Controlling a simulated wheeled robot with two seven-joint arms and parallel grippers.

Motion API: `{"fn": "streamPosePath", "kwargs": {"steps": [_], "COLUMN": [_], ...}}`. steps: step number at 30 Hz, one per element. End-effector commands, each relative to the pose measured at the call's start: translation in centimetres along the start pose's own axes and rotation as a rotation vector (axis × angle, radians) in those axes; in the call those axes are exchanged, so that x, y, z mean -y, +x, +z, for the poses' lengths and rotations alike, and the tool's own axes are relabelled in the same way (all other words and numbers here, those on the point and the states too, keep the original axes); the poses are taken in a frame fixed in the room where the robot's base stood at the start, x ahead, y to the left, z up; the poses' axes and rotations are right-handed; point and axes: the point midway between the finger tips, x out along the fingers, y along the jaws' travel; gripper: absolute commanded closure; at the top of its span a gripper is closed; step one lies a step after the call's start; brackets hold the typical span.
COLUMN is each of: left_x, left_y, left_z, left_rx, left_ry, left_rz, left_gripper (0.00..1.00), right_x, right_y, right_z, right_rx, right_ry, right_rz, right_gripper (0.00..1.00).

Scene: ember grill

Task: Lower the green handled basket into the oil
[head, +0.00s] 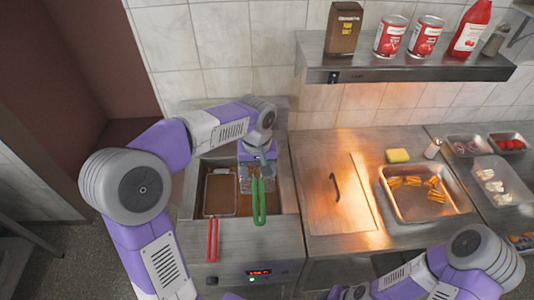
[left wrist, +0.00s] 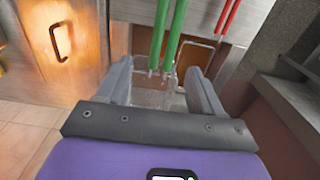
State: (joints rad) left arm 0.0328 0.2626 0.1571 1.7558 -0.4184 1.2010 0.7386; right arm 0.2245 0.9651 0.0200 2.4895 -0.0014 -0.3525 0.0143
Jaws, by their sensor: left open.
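The green handled basket (head: 243,186) is a wire basket at the right side of the fryer, partly hidden by my left gripper. Its green handle (head: 259,202) points toward the front; it also shows in the left wrist view (left wrist: 176,38). My left gripper (head: 259,172) is over the basket near the back end of the handle. In the left wrist view its fingers (left wrist: 160,92) are spread, with wire mesh visible between and beyond them. I cannot tell whether they touch the basket. Brown oil (head: 245,206) shows in the vat.
A second basket (head: 220,190) with a red handle (head: 212,240) sits at the left of the fryer. A lidded counter (head: 335,215) with a black handle lies to the right, then a metal tray (head: 420,212) of food. A shelf (head: 400,68) hangs above.

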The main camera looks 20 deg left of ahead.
Motion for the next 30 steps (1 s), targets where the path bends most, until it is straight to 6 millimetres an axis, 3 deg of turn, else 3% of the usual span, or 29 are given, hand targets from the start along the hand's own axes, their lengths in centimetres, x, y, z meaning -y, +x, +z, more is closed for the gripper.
{"fn": "streamPosePath", "kwargs": {"steps": [15, 27, 30], "left_x": [0.0, 0.0, 0.0], "left_y": [6.6, 7.5, 7.5], "left_z": [0.0, 0.0, 0.0], "left_rx": [0.002, 0.001, 0.001], "left_ry": [0.001, 0.000, 0.001], "left_rz": [-0.001, 0.000, 0.000], "left_gripper": [0.33, 0.33, 0.47], "right_x": [-0.1, -0.1, -0.1], "right_y": [0.1, 0.1, 0.1], "right_z": [0.0, 0.0, 0.0], "right_rx": [0.001, 0.001, 0.001], "right_ry": [0.001, 0.000, 0.000], "right_rz": [0.000, 0.000, 0.000], "right_gripper": [0.57, 0.57, 0.57]}}
